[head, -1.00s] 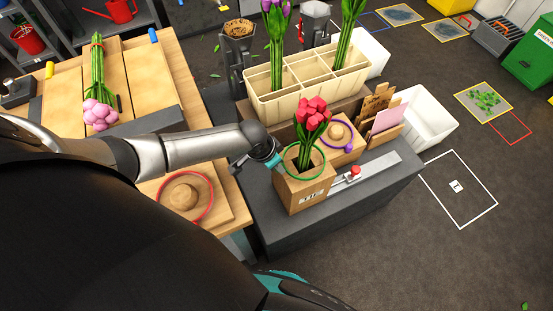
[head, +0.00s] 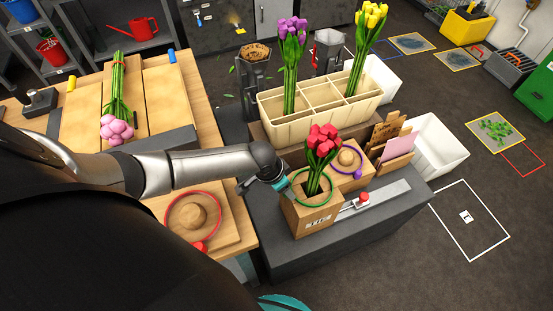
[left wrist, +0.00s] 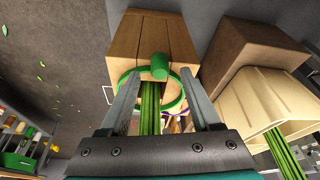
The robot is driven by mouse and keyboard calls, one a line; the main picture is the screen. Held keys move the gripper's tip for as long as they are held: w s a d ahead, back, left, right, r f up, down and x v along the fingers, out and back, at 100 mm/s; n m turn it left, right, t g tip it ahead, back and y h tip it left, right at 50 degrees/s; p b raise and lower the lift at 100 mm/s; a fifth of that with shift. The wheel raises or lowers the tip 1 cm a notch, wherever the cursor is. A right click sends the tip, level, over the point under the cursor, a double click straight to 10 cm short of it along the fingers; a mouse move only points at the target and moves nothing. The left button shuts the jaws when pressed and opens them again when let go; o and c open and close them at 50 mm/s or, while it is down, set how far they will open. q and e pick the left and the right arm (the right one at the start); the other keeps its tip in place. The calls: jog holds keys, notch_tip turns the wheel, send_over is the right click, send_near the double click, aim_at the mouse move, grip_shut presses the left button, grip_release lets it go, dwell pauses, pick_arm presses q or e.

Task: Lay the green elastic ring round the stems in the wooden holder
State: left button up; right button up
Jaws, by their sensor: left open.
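The wooden holder (head: 316,218) is an upright box on the grey bench, with red tulips (head: 322,141) standing in it. The green elastic ring (head: 298,201) is at the holder's open top and appears to circle the tulip stems; whether it touches them I cannot tell. In the left wrist view the ring (left wrist: 122,76), with its green tab (left wrist: 159,66), shows in front of the holder (left wrist: 152,38), with the green stems (left wrist: 150,105) inside it. My left gripper (head: 283,184) is beside the ring; its fingers (left wrist: 160,80) are open, on either side of the stems.
Behind the holder stands a cream divided planter (head: 285,132) with purple and yellow tulips. A purple ring (head: 352,173) and a card stand (head: 397,152) are close on the right. A red ring (head: 169,220) circles a wooden knob at left. Pink tulips (head: 117,128) lie beyond.

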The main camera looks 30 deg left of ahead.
pick_arm(q)
jog(key=p+v, duration=0.4)
jog(key=v, duration=1)
jog(key=shift+p, duration=0.3)
